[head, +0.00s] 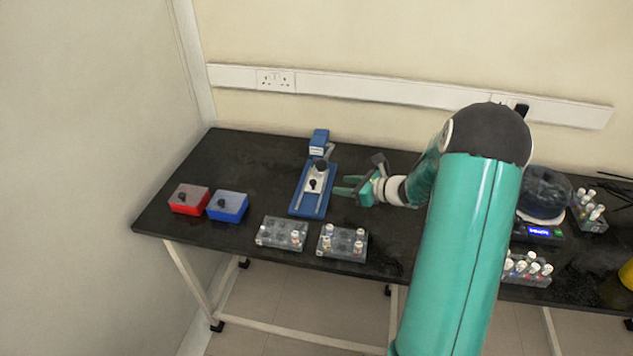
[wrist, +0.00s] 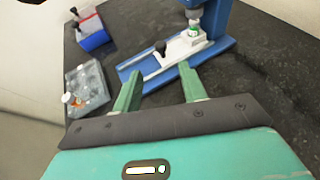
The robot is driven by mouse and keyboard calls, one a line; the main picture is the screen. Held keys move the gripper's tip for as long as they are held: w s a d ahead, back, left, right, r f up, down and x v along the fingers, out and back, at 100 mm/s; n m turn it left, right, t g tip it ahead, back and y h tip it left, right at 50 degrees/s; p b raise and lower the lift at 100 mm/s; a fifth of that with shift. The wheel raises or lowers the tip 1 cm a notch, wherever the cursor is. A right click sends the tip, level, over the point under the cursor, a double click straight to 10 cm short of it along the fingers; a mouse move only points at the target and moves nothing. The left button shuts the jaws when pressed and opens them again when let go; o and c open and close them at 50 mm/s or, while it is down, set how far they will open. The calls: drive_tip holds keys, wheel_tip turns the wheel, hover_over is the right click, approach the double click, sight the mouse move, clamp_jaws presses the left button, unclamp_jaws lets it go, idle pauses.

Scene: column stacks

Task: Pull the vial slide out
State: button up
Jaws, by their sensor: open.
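The vial slide (head: 315,182) is a pale carriage with a dark knob (head: 312,184), on the blue base of a small press-like device (head: 320,140). In the wrist view the slide (wrist: 174,55) lies along the blue base (wrist: 222,45), with its black knob (wrist: 161,47) standing up near the closer end. A small vial with a green band (wrist: 194,27) stands at the slide's far end under the device's head. My gripper (head: 340,186) is open and empty, just right of the blue base. In the wrist view my gripper's fingers (wrist: 158,88) point toward the slide, apart from the knob.
A red box (head: 188,200) and a blue box (head: 228,207) stand at the left. Two clear vial racks (head: 282,234) (head: 342,243) sit along the front edge. A scale-like device (head: 540,232) and more vials are at the right. Dark tabletop is free behind the boxes.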

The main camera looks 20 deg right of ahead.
sight(315, 182)
drive_tip(key=x, duration=1.1)
drive_tip(key=shift+d, duration=0.1)
drive_tip(key=shift+s, duration=0.1)
clamp_jaws()
